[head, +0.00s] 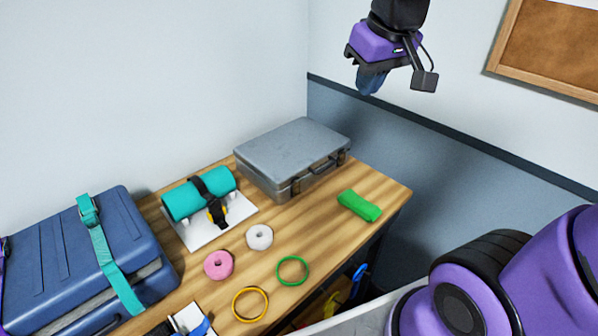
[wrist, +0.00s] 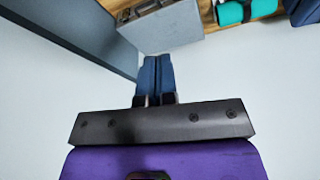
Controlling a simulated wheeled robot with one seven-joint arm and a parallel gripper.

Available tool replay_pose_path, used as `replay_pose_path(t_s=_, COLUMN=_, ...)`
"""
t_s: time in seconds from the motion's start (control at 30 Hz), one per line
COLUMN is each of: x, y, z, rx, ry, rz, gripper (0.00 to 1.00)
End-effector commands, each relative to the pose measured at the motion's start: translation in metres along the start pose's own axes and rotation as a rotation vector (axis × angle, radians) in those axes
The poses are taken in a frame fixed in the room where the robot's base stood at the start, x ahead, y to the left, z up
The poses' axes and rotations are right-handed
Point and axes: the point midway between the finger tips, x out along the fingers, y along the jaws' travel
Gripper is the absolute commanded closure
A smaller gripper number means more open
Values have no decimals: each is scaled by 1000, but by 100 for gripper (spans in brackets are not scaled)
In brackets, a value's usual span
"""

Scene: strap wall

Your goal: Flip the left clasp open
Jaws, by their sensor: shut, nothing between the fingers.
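A grey hard case (head: 290,152) lies closed at the back of the wooden table, with a handle (head: 322,166) and two dark clasps on its front side. The left clasp (head: 296,187) is near the front left corner and the right clasp (head: 341,157) near the right end. Whether each lever is up or down is too small to tell. My gripper (head: 370,82) is shut and empty, high above and to the right of the case, touching nothing. In the wrist view its blue fingers (wrist: 155,70) point toward the grey case (wrist: 165,27).
A teal roll (head: 182,202) with a black strap lies on a white stand left of the case. A blue suitcase (head: 75,260) stands farther left. A green bundle (head: 359,206), tape rolls and rings lie in front. A wall stands close behind.

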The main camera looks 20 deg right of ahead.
Motion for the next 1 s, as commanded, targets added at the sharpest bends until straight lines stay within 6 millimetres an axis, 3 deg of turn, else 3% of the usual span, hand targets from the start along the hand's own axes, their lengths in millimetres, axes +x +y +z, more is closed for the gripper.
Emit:
replay_pose_path(t_s=0.2, x=46, y=-5, z=-41, rx=-63, ry=-58, rz=-17, gripper=100)
replay_pose_path(t_s=0.5, x=122, y=-15, z=-86, rx=-145, ry=-131, rz=-45, gripper=100)
replay_pose_path(t_s=0.8, x=203, y=-28, z=-112, rx=-219, ry=-193, rz=-77, gripper=100)
replay_pose_path(t_s=1.0, x=234, y=-34, z=-118, rx=-245, ry=-213, rz=-89, gripper=100)
